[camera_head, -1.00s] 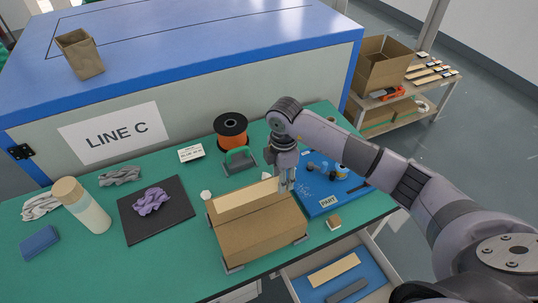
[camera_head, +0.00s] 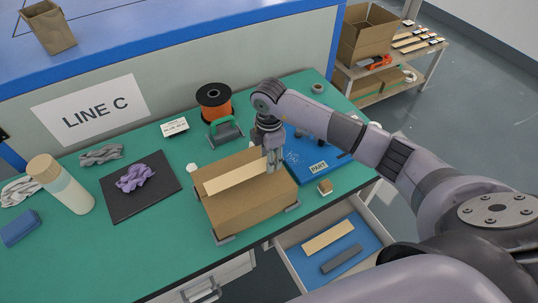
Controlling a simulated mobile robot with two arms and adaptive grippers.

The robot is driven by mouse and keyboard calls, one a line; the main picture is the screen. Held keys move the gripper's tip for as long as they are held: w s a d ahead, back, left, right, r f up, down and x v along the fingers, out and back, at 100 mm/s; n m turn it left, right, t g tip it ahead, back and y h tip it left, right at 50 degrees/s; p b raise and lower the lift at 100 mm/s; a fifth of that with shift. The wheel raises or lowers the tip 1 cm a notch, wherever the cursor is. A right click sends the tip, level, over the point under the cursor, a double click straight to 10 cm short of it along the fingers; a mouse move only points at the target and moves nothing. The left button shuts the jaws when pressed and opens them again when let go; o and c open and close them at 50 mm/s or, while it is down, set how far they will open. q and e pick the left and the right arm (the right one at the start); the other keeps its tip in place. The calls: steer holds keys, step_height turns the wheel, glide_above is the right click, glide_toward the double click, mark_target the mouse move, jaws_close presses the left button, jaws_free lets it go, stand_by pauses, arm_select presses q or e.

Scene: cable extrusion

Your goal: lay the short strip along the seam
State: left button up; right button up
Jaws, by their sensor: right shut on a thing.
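A cardboard box (camera_head: 246,205) stands on the green bench, in metal corner holders. A pale cream strip (camera_head: 235,179) lies over its top, running from the left side to my right gripper. My right gripper (camera_head: 274,168) points down at the box's right side and is shut on the strip's right end. The fingers partly hide that end, and I cannot tell whether the strip touches the cardboard all along. The seam is not clearly visible. Another cream strip (camera_head: 329,237) lies in the open drawer. My left gripper is not in view.
A blue mat (camera_head: 307,173) marked PART lies right of the box, with a small block (camera_head: 325,187) in front.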

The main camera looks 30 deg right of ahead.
steer(key=shift+w+f, duration=0.1)
steer(key=shift+f, duration=0.05)
steer(key=shift+f+b, duration=0.7)
steer(key=shift+f, duration=0.45)
steer(key=o, duration=0.8)
steer(key=shift+o, duration=0.2)
steer(key=shift+r, duration=0.1)
step_height(320, 180, up, 12)
stand_by(0.3)
stand_by(0.7)
